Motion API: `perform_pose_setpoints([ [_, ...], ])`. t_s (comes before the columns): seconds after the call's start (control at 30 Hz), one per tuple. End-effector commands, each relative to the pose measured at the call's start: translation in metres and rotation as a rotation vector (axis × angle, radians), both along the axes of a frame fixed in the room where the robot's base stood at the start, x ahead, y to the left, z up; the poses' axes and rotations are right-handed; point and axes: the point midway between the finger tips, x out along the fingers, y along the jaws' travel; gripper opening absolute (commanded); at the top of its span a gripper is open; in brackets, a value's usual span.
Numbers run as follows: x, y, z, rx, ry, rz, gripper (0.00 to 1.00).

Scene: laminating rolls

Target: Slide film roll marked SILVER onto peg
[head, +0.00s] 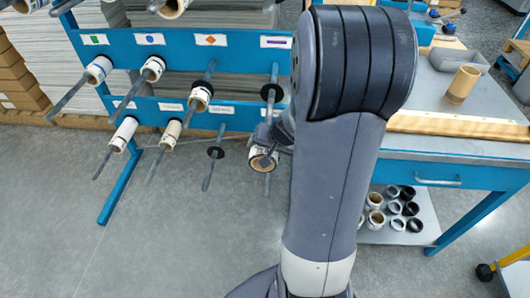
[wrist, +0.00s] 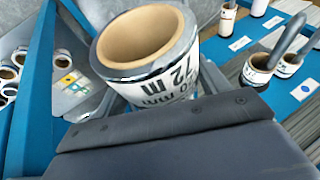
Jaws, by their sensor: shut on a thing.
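My gripper (head: 268,138) is shut on a film roll (head: 261,158), low in front of the right end of the blue rack. The roll also shows large in the wrist view (wrist: 150,60). It has a tan cardboard core, a shiny silvery-white wrap and dark print with "72 m"; the word SILVER cannot be read. Its visible bore end looks empty, with no peg through it. In the head view a grey peg end (head: 267,185) shows just below the roll. I cannot tell whether they touch. My arm hides part of the rack there.
Other pegs on the rack (head: 160,55) hold rolls; a lower peg (head: 208,172) has only a black collar. A workbench (head: 450,148) stands right, with an upright cardboard core (head: 462,84) on top and several rolls on its lower shelf (head: 375,236). Floor in front is clear.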

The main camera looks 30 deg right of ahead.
Motion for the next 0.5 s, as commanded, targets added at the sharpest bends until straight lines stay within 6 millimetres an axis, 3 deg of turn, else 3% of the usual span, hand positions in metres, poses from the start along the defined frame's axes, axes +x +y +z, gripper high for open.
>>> perform_pose_setpoints([
  [0.5,0.048,-0.032,0.001,0.000,-0.001,0.000,0.37],
])
